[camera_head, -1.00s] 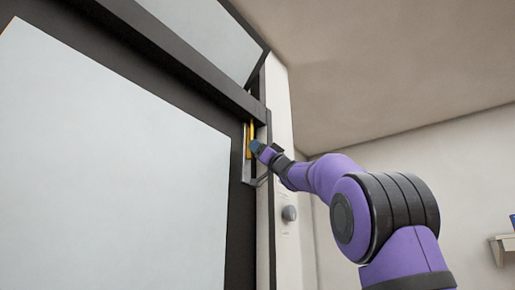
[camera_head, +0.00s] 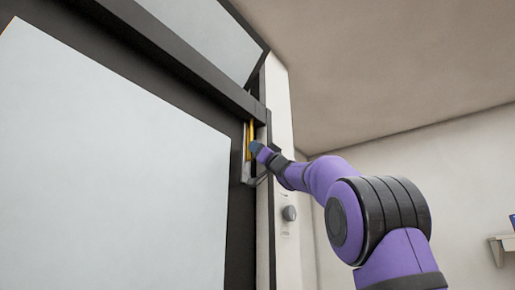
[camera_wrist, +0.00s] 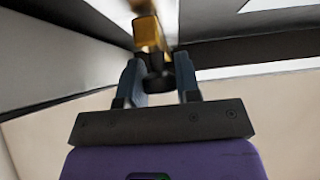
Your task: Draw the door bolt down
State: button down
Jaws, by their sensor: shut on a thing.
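The door bolt (camera_head: 251,132) is a yellow upright rod in a grey metal housing (camera_head: 246,172) near the top right corner of the dark-framed door (camera_head: 120,150). In the wrist view the bolt (camera_wrist: 148,33) is blurred and runs up beyond my fingers, with a dark knob (camera_wrist: 157,80) at its near end. My gripper (camera_head: 254,148) is at the bolt, its fingers against it. In the wrist view my gripper (camera_wrist: 158,72) has one finger on each side of the dark knob and is shut on it. The fingers partly hide the bolt in the head view.
The dark door frame (camera_head: 200,75) runs above the bolt, with a pale glass pane over it. A white wall strip with a round grey knob (camera_head: 289,213) stands right of the door. A small shelf (camera_head: 503,248) is at far right.

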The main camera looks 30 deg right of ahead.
jog(key=shift+w+f, duration=0.1)
jog(key=shift+f, duration=2.2)
jog(key=c, duration=0.8)
grip_release()
jog(key=shift+d, duration=0.1)
jog(key=shift+r, duration=0.1)
jog(key=v, duration=1.1)
